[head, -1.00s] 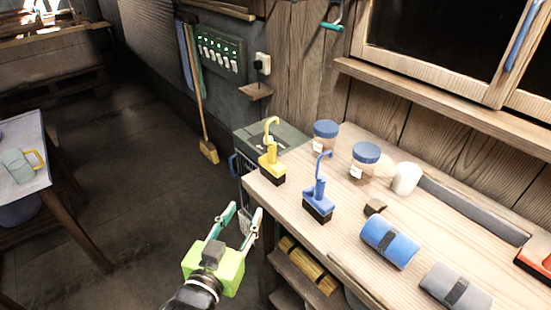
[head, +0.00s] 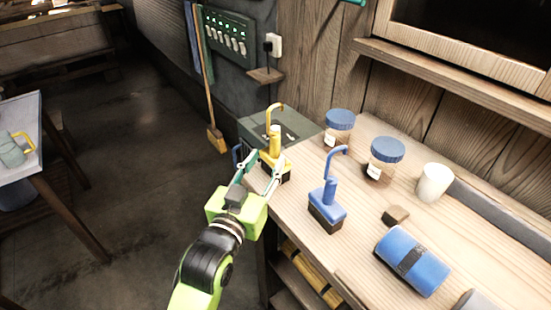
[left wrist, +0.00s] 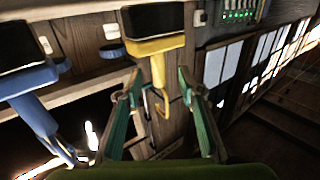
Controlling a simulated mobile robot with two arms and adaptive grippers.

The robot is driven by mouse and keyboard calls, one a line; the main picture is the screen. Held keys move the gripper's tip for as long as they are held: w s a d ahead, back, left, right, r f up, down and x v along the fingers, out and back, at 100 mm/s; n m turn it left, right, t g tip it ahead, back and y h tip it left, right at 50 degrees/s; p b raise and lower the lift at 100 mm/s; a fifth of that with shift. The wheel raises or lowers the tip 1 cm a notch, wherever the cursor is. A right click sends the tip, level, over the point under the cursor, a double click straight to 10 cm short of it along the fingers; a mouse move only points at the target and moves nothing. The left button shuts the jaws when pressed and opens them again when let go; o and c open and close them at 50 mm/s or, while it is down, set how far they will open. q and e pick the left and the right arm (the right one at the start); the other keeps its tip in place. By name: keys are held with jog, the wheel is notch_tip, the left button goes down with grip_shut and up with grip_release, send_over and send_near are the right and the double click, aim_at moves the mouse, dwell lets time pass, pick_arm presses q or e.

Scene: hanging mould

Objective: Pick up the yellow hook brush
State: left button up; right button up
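The yellow hook brush (head: 275,142) stands upright near the left end of the wooden workbench (head: 290,214), its hook at the top. In the left wrist view the yellow hook brush (left wrist: 152,47) appears upside down. My left gripper (head: 261,168) is at the brush, its fingers open. In the left wrist view the left gripper (left wrist: 159,80) has its fingertips spread on either side of the yellow handle, with gaps visible. A blue hook brush (head: 327,198) stands to the right, also in the left wrist view (left wrist: 32,98). My right gripper is not in view.
Two blue-lidded jars (head: 339,125) (head: 385,158), a white cup (head: 434,182), a small brown block (head: 396,215) and a blue roll (head: 411,260) stand or lie farther right. A grey-green box (head: 260,128) is behind the yellow brush. Open floor lies left.

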aim_at(274, 152)
pick_arm(q)
jog(key=shift+x, duration=0.9)
jog(key=x, duration=0.4)
jog(key=shift+w+d+f+p, duration=0.2)
jog(key=shift+f+p, duration=0.05)
jog(key=shift+p, duration=0.1)
jog(key=shift+c, duration=1.2)
grip_shut()
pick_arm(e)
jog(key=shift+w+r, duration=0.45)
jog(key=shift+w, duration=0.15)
